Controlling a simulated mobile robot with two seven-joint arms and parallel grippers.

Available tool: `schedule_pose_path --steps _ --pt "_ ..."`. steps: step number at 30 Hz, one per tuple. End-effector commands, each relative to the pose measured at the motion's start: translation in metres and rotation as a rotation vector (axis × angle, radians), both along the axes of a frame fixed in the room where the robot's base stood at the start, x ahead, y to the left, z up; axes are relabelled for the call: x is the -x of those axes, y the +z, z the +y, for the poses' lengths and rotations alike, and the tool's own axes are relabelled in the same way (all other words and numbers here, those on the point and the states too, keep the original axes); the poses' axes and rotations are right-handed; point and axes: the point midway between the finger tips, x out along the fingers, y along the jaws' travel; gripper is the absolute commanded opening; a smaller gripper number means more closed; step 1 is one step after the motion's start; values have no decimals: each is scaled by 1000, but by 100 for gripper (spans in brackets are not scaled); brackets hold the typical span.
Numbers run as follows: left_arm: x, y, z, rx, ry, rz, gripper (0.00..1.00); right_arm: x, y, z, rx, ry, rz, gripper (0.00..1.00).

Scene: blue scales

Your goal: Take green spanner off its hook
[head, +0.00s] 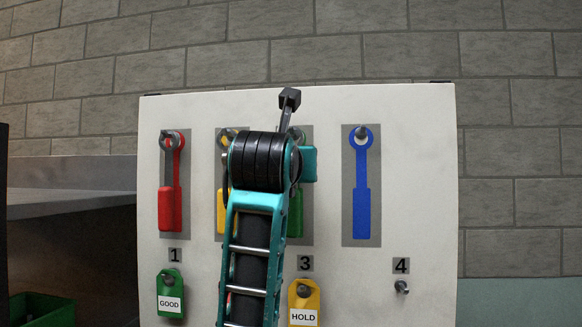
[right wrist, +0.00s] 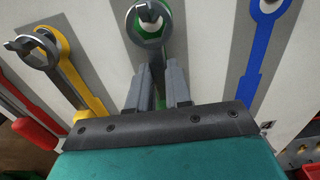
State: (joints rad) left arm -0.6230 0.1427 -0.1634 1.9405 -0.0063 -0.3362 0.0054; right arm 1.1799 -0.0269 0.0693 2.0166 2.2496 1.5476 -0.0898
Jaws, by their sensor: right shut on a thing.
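The green spanner (right wrist: 157,64) hangs on the board with its grey ring end around a grey hook (right wrist: 149,14) in the right wrist view. A green outline shows behind the ring. My right gripper (right wrist: 158,80) is shut on the spanner's shaft below the ring. In the head view my right arm covers most of the spanner, and only a green strip (head: 296,222) shows at its right side. The right fingertips are hidden there. My left gripper is in neither view.
The white board (head: 420,180) carries a red spanner (head: 170,208) at left, a yellow spanner (head: 221,210) partly behind my arm, and a blue outline (head: 362,205) at right. Below hang a green GOOD tag (head: 170,285) and a yellow HOLD tag (head: 304,300). Hook 4 (head: 402,287) is bare.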

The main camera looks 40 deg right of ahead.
Motion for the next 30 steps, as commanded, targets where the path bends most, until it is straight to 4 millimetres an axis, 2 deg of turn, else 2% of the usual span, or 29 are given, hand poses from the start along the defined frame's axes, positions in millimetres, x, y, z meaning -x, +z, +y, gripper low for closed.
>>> schedule_pose_path --steps 30 --pt "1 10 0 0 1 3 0 0 14 0 1 0 -1 0"
